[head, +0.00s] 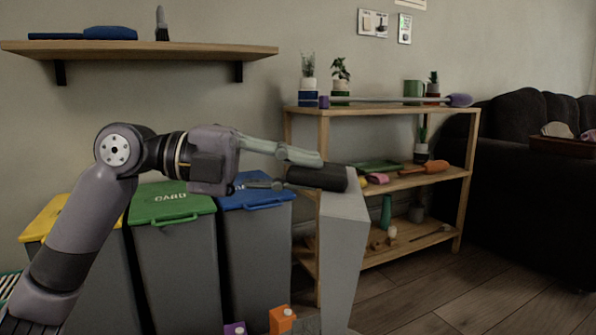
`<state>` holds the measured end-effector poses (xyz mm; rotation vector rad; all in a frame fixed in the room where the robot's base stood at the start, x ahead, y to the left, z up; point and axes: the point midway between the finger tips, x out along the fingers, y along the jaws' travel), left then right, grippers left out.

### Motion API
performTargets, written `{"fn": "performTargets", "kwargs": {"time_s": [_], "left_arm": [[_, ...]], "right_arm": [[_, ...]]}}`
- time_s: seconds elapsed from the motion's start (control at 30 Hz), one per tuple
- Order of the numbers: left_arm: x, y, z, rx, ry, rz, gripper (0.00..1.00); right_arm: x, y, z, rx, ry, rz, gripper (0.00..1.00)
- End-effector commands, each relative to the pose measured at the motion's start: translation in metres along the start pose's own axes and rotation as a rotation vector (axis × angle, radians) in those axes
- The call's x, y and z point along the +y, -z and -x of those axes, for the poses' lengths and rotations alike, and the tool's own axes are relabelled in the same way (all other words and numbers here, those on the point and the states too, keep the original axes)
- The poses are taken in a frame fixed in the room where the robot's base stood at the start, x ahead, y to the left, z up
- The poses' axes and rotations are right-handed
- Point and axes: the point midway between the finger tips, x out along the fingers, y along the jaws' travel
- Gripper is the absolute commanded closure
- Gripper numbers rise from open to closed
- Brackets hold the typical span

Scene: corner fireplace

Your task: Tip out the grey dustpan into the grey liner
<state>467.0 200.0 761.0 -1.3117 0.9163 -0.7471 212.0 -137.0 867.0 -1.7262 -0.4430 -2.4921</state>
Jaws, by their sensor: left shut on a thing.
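My left gripper (305,172) reaches in from the left and is shut on the dark handle (325,178) of the grey dustpan. The grey dustpan (343,245) hangs from the handle with its broad grey face turned down steeply, in front of the shelf unit. Its lower end reaches toward the bottom of the view. I cannot tell what lies in it. I cannot clearly make out the grey liner; a small textured grey patch shows at the bottom edge beside the cartons. My right gripper is not in view.
A yellow-lidded bin (45,217), a green-lidded bin (172,203) and a blue-lidded bin (257,193) stand behind my arm. An orange carton (281,320) and a purple carton (235,329) are at the bottom. A wooden shelf unit (400,110) stands behind; floor at right is clear.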

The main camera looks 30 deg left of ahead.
Motion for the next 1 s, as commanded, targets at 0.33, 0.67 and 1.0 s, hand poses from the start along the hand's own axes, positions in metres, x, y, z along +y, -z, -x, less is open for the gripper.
{"fn": "performTargets", "kwargs": {"time_s": [0.33,0.67,1.0], "left_arm": [[0.006,0.0,-0.001,0.0,0.004,0.0,1.0],[0.019,0.0,-0.003,0.0,0.002,0.002,1.0],[0.017,0.0,-0.002,-0.001,0.003,0.001,1.0]], "right_arm": [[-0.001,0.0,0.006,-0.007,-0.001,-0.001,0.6],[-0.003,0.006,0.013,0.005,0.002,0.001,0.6],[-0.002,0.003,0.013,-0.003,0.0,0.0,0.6]]}}
